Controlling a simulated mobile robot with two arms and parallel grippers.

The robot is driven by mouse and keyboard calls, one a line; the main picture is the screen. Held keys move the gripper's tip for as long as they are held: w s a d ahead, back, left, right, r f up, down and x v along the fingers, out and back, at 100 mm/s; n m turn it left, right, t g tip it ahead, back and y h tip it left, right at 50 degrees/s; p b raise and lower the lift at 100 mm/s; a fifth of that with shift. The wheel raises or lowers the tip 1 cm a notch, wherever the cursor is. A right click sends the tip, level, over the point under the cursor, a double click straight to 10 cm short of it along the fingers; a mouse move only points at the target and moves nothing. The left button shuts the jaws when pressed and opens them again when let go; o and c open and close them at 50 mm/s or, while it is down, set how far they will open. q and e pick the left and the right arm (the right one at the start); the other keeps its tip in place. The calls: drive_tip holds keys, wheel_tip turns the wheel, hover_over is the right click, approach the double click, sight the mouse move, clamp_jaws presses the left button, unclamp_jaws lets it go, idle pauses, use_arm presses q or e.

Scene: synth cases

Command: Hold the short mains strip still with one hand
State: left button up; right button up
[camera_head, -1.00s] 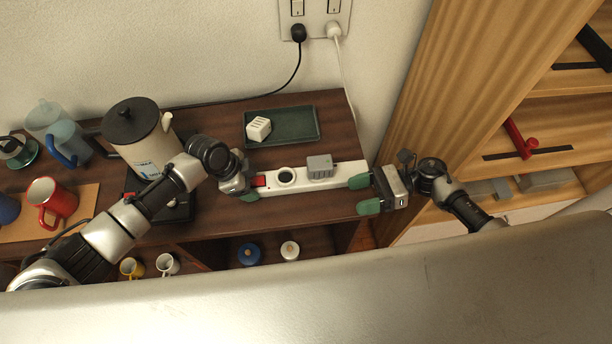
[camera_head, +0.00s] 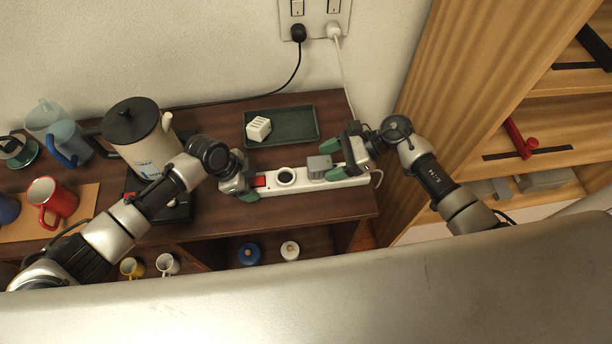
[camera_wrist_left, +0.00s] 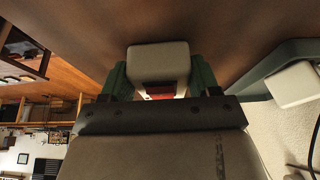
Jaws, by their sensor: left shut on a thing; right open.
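The short white mains strip (camera_head: 301,181) lies along the front right of the dark wooden top. It has a red switch (camera_head: 260,182) at its left end, an empty round socket and a grey plug block (camera_head: 317,166) seated on it. My left gripper (camera_head: 246,186) is shut on the strip's left end; the left wrist view shows that end (camera_wrist_left: 158,62) between the green fingers. My right gripper (camera_head: 331,160) is open, its green fingers around the right side of the grey block, one behind and one in front. I cannot tell whether they touch it.
A green tray (camera_head: 304,138) with a white cube-shaped plug (camera_head: 258,128) lies behind the strip. A tall pot (camera_head: 137,140) and a red mug (camera_head: 48,203) stand left. Wall sockets (camera_head: 315,10) hold a black and a white plug. A wooden shelf unit (camera_head: 470,90) stands right.

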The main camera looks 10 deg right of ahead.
sight(321, 162)
drive_tip(key=shift+x, duration=1.35)
drive_tip(key=c, duration=0.9)
drive_tip(key=shift+r, duration=1.95)
drive_tip(key=shift+c, duration=0.2)
